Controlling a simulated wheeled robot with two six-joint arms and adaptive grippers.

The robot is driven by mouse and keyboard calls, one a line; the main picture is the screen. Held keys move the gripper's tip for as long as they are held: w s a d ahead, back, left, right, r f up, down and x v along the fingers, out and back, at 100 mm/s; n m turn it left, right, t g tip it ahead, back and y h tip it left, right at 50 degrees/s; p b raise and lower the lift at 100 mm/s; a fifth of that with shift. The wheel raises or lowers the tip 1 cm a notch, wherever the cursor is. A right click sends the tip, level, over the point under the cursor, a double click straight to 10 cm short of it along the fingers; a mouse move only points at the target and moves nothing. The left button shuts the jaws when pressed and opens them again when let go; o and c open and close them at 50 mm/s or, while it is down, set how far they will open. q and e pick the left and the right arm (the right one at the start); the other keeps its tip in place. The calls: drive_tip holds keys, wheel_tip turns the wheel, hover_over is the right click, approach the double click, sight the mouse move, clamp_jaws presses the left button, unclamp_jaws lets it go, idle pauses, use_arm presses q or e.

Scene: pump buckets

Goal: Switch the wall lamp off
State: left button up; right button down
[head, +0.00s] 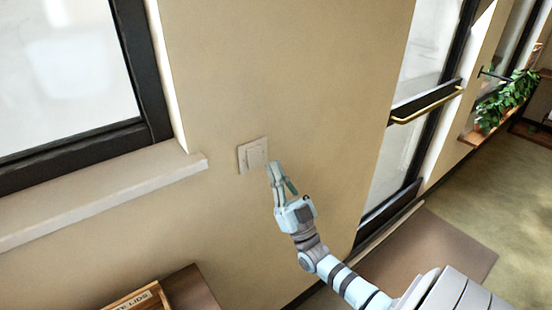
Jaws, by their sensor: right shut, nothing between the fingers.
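A square, pale wall switch (252,155) is set in the beige wall, to the right of the window sill's end. My right gripper (274,166) is shut and empty, with its fingertips at the switch's lower right edge in the picture. I cannot tell whether the fingertips touch the switch or stay just in front of it. The wall lamp itself is not in view, so its light does not show. My left gripper is not in view.
A window sill (110,197) juts out left of the switch. A wooden crate (140,298) stands at the bottom left. A glass door with a brass bar (427,107) is on the right, with a brown mat (440,250) on the floor before it.

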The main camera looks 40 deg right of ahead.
drive_tip(key=s+b+v, duration=0.1)
drive_tip(key=v, duration=0.7)
drive_tip(key=shift+s+b, duration=0.2)
drive_tip(key=shift+b, duration=0.2)
drive_tip(key=shift+r, duration=0.2)
drive_tip(key=shift+w+f, duration=0.1)
drive_tip(key=shift+w, duration=0.05)
